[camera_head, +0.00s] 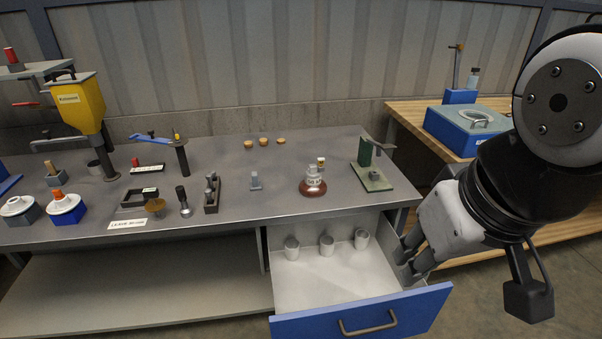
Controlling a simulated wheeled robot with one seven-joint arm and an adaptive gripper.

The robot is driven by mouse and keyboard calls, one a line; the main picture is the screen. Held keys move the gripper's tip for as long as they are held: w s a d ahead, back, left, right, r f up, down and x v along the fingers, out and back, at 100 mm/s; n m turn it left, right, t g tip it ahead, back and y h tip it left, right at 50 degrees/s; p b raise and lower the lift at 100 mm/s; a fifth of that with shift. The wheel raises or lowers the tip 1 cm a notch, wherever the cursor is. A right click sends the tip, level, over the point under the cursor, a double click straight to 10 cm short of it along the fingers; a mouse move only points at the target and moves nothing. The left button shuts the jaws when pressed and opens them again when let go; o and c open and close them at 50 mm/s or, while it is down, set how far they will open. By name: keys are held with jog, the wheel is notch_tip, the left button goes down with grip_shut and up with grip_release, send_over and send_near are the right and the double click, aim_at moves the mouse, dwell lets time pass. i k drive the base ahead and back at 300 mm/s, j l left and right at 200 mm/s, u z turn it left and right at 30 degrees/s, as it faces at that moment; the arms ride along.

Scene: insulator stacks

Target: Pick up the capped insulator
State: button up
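A brown-red insulator disc (313,188) stands upright on the grey table, right of its middle. Farther left, a white disc with an orange top (65,203) sits on a blue block, and a similar white disc (17,206) sits on a grey block. I cannot tell for certain which is the capped insulator; the brown one looks most like it. My gripper (404,260) is at the right end of the open drawer, apart from these pieces. Its fingers look spread, with nothing seen between them.
The open drawer (335,283) holds three grey metal cups (327,245). A yellow press (82,103) and several tools occupy the table's left.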

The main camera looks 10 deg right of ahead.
aim_at(312, 186)
jog(key=i+j, duration=0.6)
jog(key=j, duration=0.2)
jog(key=i+j+z, duration=0.35)
jog(key=j, duration=0.25)
jog(key=i+j+z, duration=0.35)
jog(key=j, duration=0.3)
jog(key=i+j+z, duration=0.15)
jog(key=j, duration=0.2)
jog(key=z, duration=0.35)
jog(key=k+l, duration=0.05)
